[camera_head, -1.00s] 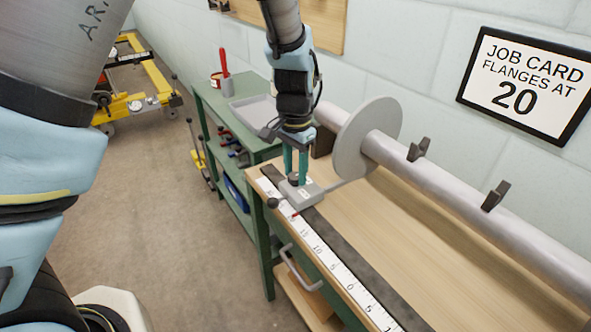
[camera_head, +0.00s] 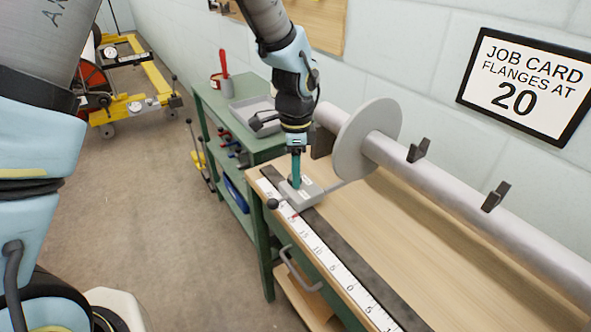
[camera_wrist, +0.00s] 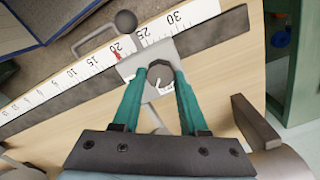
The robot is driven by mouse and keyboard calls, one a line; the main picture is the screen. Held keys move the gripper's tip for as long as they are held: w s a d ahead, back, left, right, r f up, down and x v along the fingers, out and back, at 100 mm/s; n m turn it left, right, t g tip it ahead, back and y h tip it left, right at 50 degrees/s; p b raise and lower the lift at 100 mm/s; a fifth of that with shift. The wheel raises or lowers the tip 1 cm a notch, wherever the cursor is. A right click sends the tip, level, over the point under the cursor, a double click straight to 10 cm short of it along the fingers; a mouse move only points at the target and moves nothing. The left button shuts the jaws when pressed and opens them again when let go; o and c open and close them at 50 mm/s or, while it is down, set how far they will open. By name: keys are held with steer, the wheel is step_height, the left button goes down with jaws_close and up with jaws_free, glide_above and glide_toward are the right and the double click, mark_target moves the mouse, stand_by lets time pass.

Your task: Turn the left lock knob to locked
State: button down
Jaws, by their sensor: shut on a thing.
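The left lock knob (camera_wrist: 160,66) is a dark faceted knob on a grey carriage block (camera_head: 310,192). My gripper (camera_head: 296,182) points straight down over the block. In the wrist view its two teal fingers (camera_wrist: 160,78) are closed on either side of the knob. A pale disc with a dark mark shows just below the knob, partly between the fingers. Whether the mark reads locked cannot be told. A red pointer (camera_wrist: 118,55) on the block's edge sits near 20 on the white scale (camera_head: 320,255).
A grey arm joins the block to the round flange (camera_head: 368,138) on the long roller (camera_head: 470,195). A black ball handle (camera_head: 272,204) sticks out in front. Two dark brackets stand by the roller. A green cart with a tray (camera_head: 250,108) stands behind left. The bench top is clear right of the block.

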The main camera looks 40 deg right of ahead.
steer(key=m+p, duration=0.2)
steer(key=m, duration=0.3)
steer(key=shift+r+m, duration=0.15)
steer(key=shift+m, duration=0.15)
steer(key=shift+m+p, duration=1.2)
steer(key=shift+m, duration=0.8)
steer(key=shift+c, duration=2.2)
jaws_free()
step_height(320, 180, up, 11)
steer(key=b, duration=0.1)
steer(key=shift+f, duration=0.2)
